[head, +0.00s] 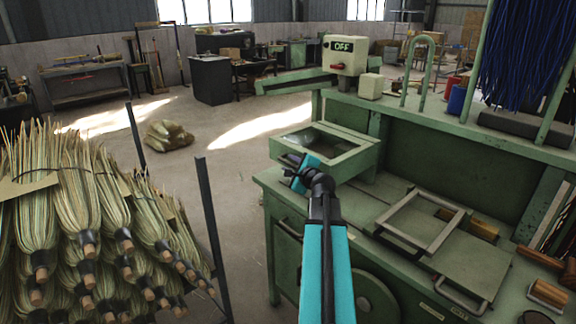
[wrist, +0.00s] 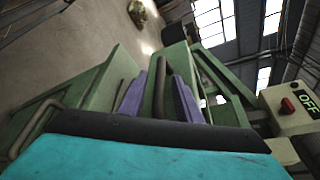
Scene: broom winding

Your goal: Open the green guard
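A green box-like frame with a dark recessed middle, which looks like the guard (head: 352,160), sits at the left end of the green bench. I cannot tell for sure whether it is the guard. My gripper (head: 287,162) is by its near left corner, and my arm hides part of the bench front. In the wrist view my gripper's two purple finger pads (wrist: 159,98) stand apart.
A switch box marked OFF (head: 345,55) stands above the bench at the back. A pale rectangular frame (head: 398,233) lies on the bench top to the right. A rack of straw brooms (head: 80,215) with dark posts is at the left. The floor between is clear.

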